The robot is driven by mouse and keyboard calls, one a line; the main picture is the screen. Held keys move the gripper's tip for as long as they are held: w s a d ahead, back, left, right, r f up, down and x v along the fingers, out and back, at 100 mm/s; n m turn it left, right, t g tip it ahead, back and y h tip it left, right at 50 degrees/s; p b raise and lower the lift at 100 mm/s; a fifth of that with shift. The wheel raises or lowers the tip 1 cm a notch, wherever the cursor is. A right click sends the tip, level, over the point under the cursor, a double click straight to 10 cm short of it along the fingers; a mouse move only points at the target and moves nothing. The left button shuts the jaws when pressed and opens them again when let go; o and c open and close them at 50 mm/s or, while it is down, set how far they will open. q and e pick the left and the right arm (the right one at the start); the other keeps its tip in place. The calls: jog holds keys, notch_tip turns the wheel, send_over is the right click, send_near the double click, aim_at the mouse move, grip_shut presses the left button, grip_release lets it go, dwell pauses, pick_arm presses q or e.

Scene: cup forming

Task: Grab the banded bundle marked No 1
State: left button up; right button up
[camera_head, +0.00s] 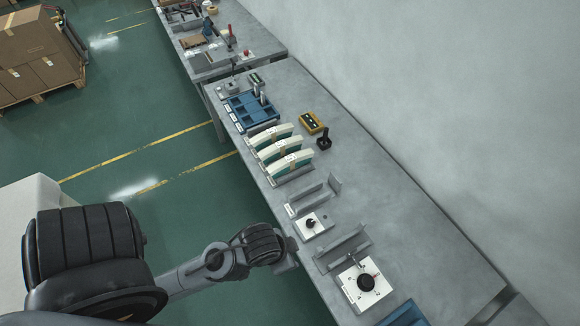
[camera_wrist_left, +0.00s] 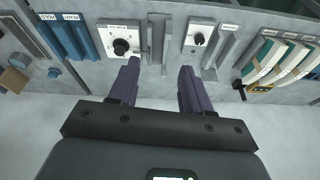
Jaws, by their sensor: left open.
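Several pale, curved bundles with tan bands stand side by side in a rack on the grey bench. In the head view they are the far bundle (camera_head: 270,134), the middle bundle (camera_head: 279,147) and the near bundle (camera_head: 291,163). The marks on them are too small to read, so I cannot tell which is No 1. In the left wrist view bundles (camera_wrist_left: 266,60) show at the right edge. My left gripper (camera_head: 291,254) is at the bench's front edge, nearer than the bundles and apart from them. In the wrist view its fingers (camera_wrist_left: 160,78) are spread and empty.
Two white dial panels (camera_head: 311,224) (camera_head: 365,284) and upright grey brackets (camera_head: 343,246) stand on the near bench. The bench along the wall is clear.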

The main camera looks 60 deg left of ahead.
pick_arm(q)
jog(key=shift+a, duration=0.15)
jog(key=o, duration=0.4)
jog(key=shift+c, duration=0.2)
